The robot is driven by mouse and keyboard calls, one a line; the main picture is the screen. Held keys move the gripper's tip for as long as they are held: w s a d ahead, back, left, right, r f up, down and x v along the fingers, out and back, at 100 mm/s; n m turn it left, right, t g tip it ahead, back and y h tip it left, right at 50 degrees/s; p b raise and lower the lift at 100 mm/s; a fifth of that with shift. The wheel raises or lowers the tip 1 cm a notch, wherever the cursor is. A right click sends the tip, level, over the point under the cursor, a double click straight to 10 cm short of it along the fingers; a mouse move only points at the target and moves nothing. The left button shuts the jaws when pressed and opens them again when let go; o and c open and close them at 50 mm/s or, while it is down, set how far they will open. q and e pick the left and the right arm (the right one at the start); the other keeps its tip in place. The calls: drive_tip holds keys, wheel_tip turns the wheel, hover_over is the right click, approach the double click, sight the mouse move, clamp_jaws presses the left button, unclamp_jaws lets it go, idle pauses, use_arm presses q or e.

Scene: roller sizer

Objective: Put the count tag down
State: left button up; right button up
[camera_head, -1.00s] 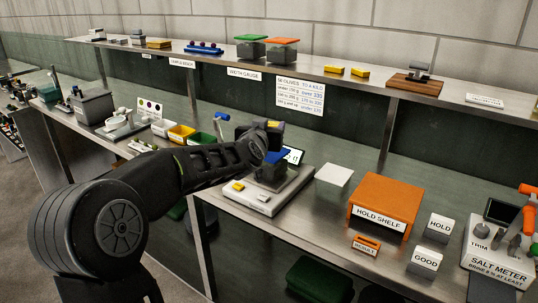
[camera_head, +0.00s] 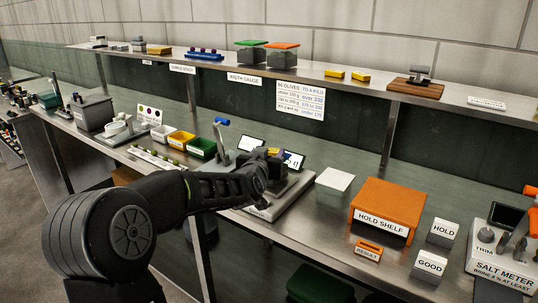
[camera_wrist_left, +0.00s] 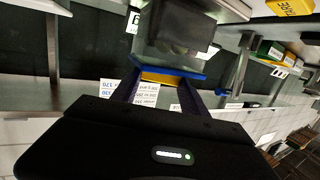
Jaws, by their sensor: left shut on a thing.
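The count tag appears to be the yellow strip (camera_wrist_left: 172,79) between the fingers of my left gripper (camera_wrist_left: 163,86) in the wrist view. A blue edge of a clear, dark-filled box (camera_wrist_left: 172,42) lies right beside it; I cannot tell whether they touch. In the head view my left gripper (camera_head: 274,168) is over the scale (camera_head: 284,203), shut on the tag, and hides most of the box. A small yellow patch (camera_head: 272,151) shows at the gripper. My right gripper is not in view.
The orange hold shelf (camera_head: 388,205), a white block (camera_head: 334,182), an orange result holder (camera_head: 368,249) and the salt meter (camera_head: 502,263) stand to the right. Yellow (camera_head: 180,140) and green (camera_head: 202,147) bins stand left. A yellow TARE button (camera_wrist_left: 292,7) shows in the wrist view.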

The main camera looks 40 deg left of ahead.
use_arm(q)
drive_tip(key=o, duration=1.5)
drive_tip(key=shift+f, duration=0.1)
drive_tip(key=shift+c, duration=0.2)
drive_tip(key=shift+r, duration=0.2)
drive_tip(key=v, duration=1.2)
drive_tip(key=shift+b, duration=0.35)
